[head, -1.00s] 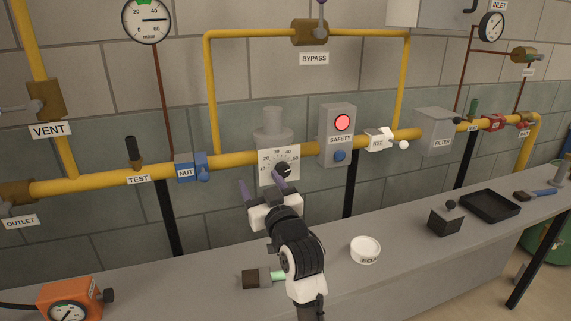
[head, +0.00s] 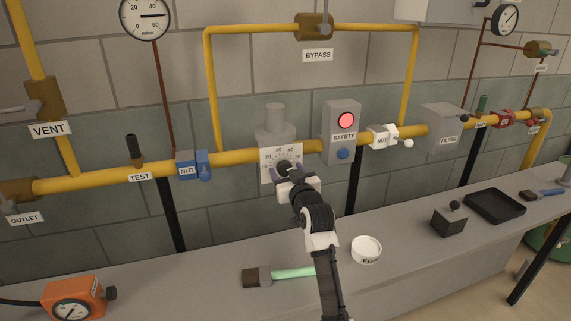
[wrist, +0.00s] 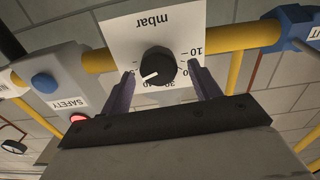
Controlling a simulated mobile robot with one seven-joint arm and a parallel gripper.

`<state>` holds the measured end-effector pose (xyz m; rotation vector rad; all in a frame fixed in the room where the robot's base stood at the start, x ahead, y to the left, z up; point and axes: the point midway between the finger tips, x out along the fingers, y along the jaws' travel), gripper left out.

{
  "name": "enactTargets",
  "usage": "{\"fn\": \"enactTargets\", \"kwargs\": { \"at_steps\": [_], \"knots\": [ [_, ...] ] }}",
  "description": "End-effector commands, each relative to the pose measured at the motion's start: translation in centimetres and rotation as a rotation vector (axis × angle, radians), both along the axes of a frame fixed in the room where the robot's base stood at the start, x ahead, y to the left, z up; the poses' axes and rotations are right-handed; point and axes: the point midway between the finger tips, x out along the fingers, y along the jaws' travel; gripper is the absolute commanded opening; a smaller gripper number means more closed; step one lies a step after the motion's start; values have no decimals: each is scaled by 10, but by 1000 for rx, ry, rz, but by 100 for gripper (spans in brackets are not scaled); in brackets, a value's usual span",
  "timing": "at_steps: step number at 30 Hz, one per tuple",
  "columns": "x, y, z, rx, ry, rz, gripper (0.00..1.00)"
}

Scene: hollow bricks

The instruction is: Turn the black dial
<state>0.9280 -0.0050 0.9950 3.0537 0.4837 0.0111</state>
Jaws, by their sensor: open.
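The black dial (wrist: 157,66) sits on a white scale plate (wrist: 125,35) marked in mbar, which appears upside down in the wrist view. A white mark on the dial points to the lower left there. In the head view the dial (head: 284,167) is partly covered by my gripper (head: 290,174). My gripper is open, with one purple finger on each side of the dial in the wrist view (wrist: 160,76). Gaps show between the fingers and the dial, and I cannot tell whether the tips reach its depth.
A yellow pipe (head: 110,181) runs behind the plate. The grey SAFETY box (head: 341,115) stands close on the right, the blue NUT fitting (head: 192,168) on the left. Below, the bench holds a green-handled brush (head: 292,273) and a white round tub (head: 366,246).

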Motion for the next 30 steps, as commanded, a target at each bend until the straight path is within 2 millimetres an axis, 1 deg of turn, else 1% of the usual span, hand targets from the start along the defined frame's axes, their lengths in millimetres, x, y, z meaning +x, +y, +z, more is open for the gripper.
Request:
{"fn": "enactTargets", "kwargs": {
  "at_steps": [1,3,6,16,17,26,27,30],
  "knots": [
    [6,2,2,-1,1,1,62],
    [13,4,1,0,1,0,62],
    [18,6,1,0,0,0,62],
    [21,7,0,0,-1,-1,62],
    [21,7,0,0,-1,-1,60],
    [20,7,0,0,-1,-1,20],
    [20,7,0,0,-1,-1,18],
    [20,7,-1,-3,-2,0,18]
  ]
}}
